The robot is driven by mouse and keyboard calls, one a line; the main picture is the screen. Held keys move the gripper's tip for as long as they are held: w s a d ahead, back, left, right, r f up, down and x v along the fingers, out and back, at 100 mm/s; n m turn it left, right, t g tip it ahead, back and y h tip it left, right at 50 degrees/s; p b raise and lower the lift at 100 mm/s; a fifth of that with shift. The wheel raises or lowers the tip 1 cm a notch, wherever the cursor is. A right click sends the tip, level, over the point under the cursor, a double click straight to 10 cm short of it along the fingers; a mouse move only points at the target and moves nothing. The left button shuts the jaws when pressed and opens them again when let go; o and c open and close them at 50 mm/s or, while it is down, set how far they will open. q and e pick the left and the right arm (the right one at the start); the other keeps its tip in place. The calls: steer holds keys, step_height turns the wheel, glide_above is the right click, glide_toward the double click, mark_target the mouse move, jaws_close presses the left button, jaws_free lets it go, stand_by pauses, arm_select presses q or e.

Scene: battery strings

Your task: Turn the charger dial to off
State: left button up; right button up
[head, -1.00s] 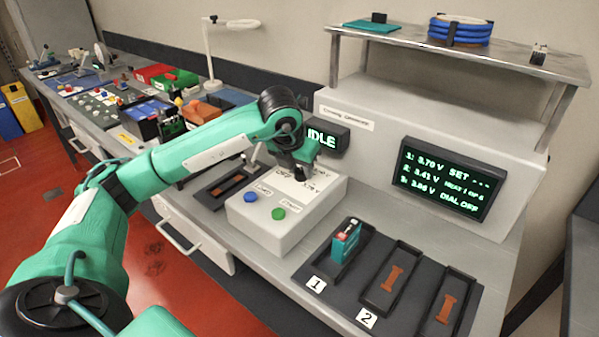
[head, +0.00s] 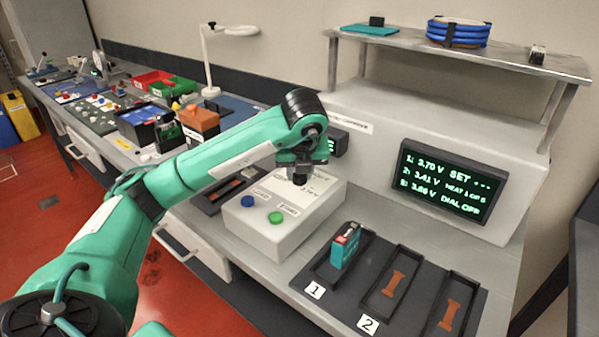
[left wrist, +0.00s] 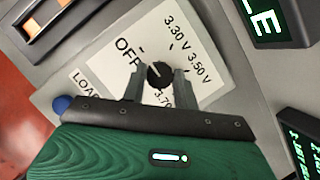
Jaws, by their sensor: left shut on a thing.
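The charger dial (left wrist: 159,74) is a small black knob on the white charger panel, with OFF, 3.30 V, 3.50 V and 3.70 labels around it. My left gripper (left wrist: 158,85) has a finger on each side of the knob and is shut on it. In the head view my left gripper (head: 299,182) is over the charger box (head: 265,228) and hides the dial. The wall display (head: 450,182) reads "DIAL OFF" and "SET ---". My right gripper is not in view.
A blue button (head: 247,201) and a green button (head: 275,217) sit on the box's front. A teal battery cell (head: 345,246) stands in bay 1; bay 2 (head: 391,284) and the bay beside it hold no cell. A metal shelf (head: 480,58) stands above.

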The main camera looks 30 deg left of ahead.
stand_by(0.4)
arm_select(q)
steer(key=o, duration=1)
steer(key=shift+r, duration=0.1)
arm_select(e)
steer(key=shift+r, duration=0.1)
arm_select(q)
steer(key=shift+d+r, duration=0.1)
steer(key=shift+r, duration=0.2)
steer(key=shift+p+v, duration=1.75)
steer(key=shift+v, duration=4.7)
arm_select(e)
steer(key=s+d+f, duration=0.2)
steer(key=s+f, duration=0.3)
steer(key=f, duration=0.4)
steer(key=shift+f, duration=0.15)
arm_select(q)
steer(key=shift+s, duration=0.1)
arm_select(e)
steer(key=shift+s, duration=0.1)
